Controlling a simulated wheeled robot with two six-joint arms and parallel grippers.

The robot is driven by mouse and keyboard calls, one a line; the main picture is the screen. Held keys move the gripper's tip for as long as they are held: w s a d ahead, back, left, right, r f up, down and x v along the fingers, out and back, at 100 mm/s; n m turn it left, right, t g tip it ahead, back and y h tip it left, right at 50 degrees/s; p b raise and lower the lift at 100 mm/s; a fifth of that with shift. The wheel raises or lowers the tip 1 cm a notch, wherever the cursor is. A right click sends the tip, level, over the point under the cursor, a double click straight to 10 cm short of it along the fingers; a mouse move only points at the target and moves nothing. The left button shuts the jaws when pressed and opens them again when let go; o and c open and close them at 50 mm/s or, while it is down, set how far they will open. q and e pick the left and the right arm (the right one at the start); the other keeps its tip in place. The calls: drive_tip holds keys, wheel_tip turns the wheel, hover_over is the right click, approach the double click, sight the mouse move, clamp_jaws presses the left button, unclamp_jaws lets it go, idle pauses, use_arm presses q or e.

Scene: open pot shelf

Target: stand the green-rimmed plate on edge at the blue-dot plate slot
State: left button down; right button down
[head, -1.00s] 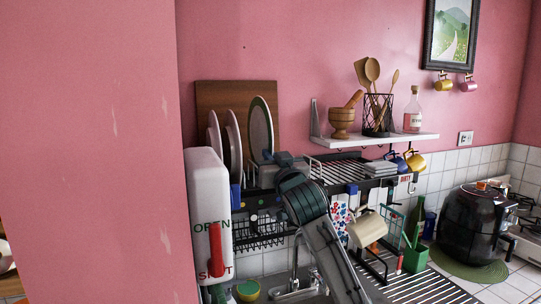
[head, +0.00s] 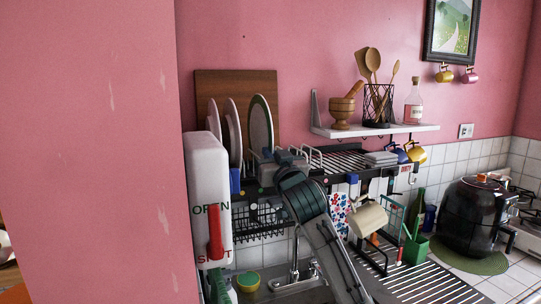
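The green-rimmed plate (head: 261,122) is upright on edge at the right end of the plate row, in front of the wooden board. My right gripper (head: 268,155) is at its lower edge and appears shut on it; the fingertips are partly hidden by the gripper body. The plate's bottom edge and its contact with the rack (head: 312,157) are hidden behind the gripper. Small coloured dots show along the rack's front, but I cannot tell which one marks the blue-dot slot. My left gripper is not in view.
Two white plates (head: 232,130) stand on edge to the left. A white container (head: 207,165) is in front of them. A wall shelf (head: 385,131) holds a mortar, utensils and a bottle. A cream mug (head: 369,219) hangs below the rack. Wires right of the plate look free.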

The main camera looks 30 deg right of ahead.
drive_tip(key=shift+f, duration=0.15)
drive_tip(key=c, duration=1.6)
unclamp_jaws()
drive_tip(key=shift+o, duration=0.2)
drive_tip(key=shift+s, duration=0.1)
drive_tip(key=shift+s+a+f+b, duration=0.1)
drive_tip(key=shift+s+f+b, duration=0.1)
drive_tip(key=shift+s+b, duration=0.1)
drive_tip(key=b+v, duration=0.4)
drive_tip(key=v, duration=0.6)
drive_tip(key=shift+r, duration=0.15)
